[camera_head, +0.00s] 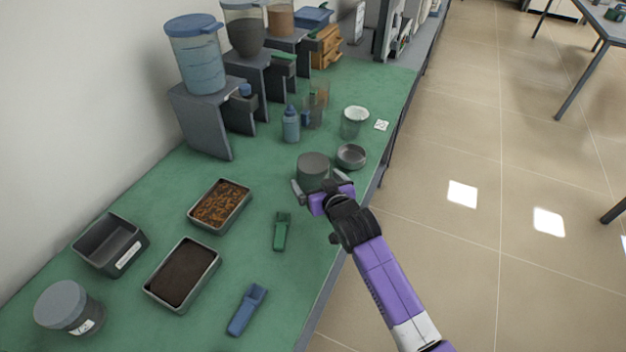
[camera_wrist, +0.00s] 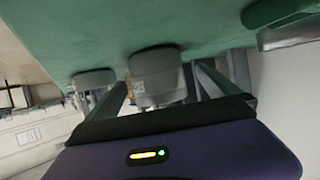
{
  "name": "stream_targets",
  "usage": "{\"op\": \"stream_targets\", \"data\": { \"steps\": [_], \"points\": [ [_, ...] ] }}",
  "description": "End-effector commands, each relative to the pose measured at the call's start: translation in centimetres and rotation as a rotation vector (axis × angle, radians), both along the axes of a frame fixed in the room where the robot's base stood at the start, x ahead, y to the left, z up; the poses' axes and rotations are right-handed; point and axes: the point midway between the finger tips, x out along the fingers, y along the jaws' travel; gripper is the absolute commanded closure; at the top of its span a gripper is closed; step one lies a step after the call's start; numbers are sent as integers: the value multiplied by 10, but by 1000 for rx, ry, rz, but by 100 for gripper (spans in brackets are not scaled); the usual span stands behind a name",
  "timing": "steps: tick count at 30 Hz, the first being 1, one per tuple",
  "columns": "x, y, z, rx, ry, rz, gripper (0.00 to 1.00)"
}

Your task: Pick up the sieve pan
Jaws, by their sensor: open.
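A round grey metal container (camera_head: 313,166) stands on the green bench top near its right edge. A shallow, open silver-grey dish (camera_head: 351,155) sits just behind and right of it. I cannot tell for sure which of the two is the sieve pan. My gripper (camera_head: 319,182) is open at the near side of the grey container. In the wrist view, this container (camera_wrist: 157,75), with a small pale label, shows between my two fingers (camera_wrist: 160,92), with gaps to both. A lower round thing (camera_wrist: 93,79), probably the dish, shows outside the left finger. My gripper hides the container's lower near side.
A white-topped jar (camera_head: 354,121), a blue bottle (camera_head: 291,125) and clear cylinders (camera_head: 316,103) stand behind. A green scoop (camera_head: 282,231), a blue scoop (camera_head: 246,310) and filled trays (camera_head: 215,259) lie nearer. Hopper machines (camera_head: 204,128) line the wall.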

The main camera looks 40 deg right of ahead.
Motion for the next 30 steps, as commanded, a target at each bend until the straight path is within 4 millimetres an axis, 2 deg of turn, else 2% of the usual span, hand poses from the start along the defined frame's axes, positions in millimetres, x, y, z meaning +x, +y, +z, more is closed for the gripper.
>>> {"op": "stream_targets", "data": {
  "steps": [12, 22, 23, 30],
  "points": [
    [36, -23, -21, 0, 0, 0, 0],
    [41, -25, -24, 0, 0, 0, 0],
    [41, -25, -24, 0, 0, 0, 4],
    [41, -25, -24, 0, 0, 0, 51]
  ]
}}
